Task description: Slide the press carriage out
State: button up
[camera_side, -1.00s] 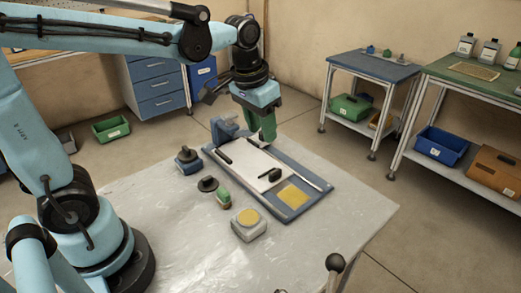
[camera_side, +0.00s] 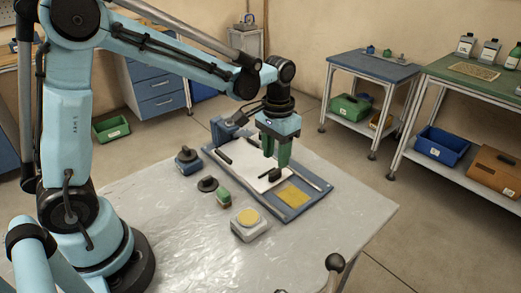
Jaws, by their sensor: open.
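The press has a blue base (camera_side: 302,206) lying on the table, with a blue upright block (camera_side: 226,128) at its far left end. A white plate (camera_side: 246,172), which looks like the carriage, lies on the base close to that block. A black bar lies along the plate's left edge, and a small black handle (camera_side: 275,174) stands near its front right end. My gripper (camera_side: 277,160) points down with its green fingers apart. It is directly above or around the handle; I cannot tell whether it touches. The fingers hide part of the plate behind them.
A yellow patch (camera_side: 293,195) lies on the base's near end. A thin rod lies along its right side. Left of the press stand a dark knobbed block (camera_side: 187,160), a black stamp (camera_side: 207,185), a green-topped piece (camera_side: 223,198) and a pale block with a yellow top (camera_side: 248,222).

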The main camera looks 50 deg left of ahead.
aim_at(275, 171)
jog(key=shift+f, duration=2.5)
grip_shut()
